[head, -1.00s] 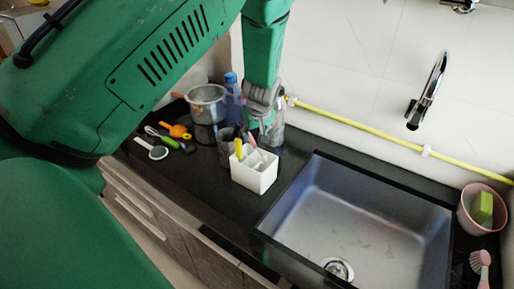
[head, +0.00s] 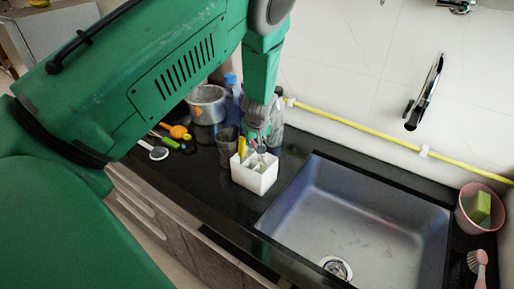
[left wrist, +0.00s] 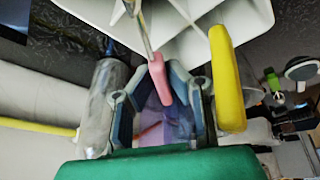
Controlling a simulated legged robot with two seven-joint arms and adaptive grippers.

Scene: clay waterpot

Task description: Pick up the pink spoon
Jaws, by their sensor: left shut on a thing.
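The pink spoon's handle (left wrist: 160,84) shows between the fingers of my left gripper (left wrist: 165,92) in the left wrist view. My left gripper is shut on it. The handle leads to a thin metal shaft running toward the white utensil holder (left wrist: 218,18). In the head view my left gripper (head: 258,138) points down over the white holder (head: 254,180) on the dark counter. The spoon's lower end is hidden from me. My right gripper is not in view.
A yellow-handled utensil (left wrist: 228,78) stands right beside my gripper. A metal pot (head: 207,104) and a dark cup (head: 226,147) stand left of the holder, with bottles behind. The sink (head: 355,215) lies to the right. A pink bowl (head: 468,211) holds a green sponge.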

